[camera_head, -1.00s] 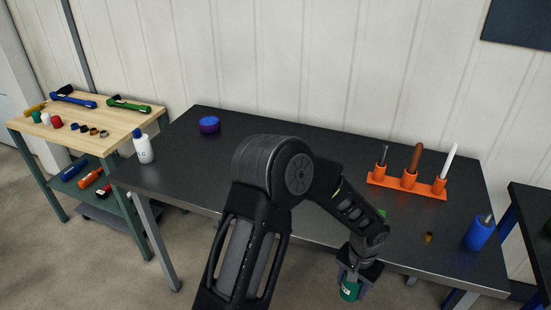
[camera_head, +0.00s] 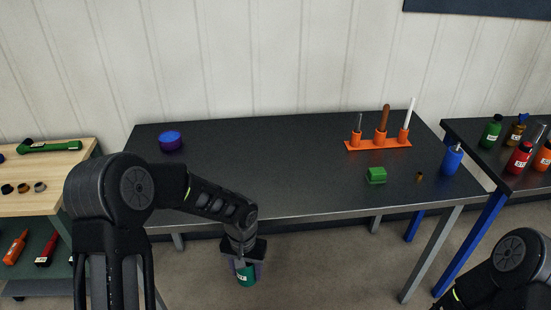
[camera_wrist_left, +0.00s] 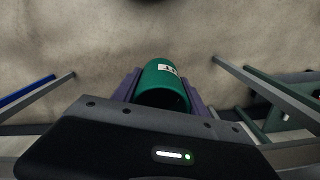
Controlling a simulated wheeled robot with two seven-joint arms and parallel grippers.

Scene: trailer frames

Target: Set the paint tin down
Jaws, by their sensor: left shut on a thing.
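The paint tin is a green cylinder with a white label; it shows low in the head view (camera_head: 245,277) and in the middle of the left wrist view (camera_wrist_left: 160,76). My left gripper (camera_head: 246,270) is shut on it, with a purple-grey finger on each side in the left wrist view (camera_wrist_left: 162,92). The tin hangs over the floor, just in front of the near edge of the dark table (camera_head: 275,165). My right arm shows at the lower right of the head view, but its gripper is outside the picture.
On the dark table stand a blue-purple round tub (camera_head: 170,141), an orange rack (camera_head: 379,144) with upright tools, a green block (camera_head: 376,176), a small brown piece (camera_head: 419,177) and a blue bottle (camera_head: 452,160). The table's middle is clear. Another table (camera_head: 478,135) with bottles stands right.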

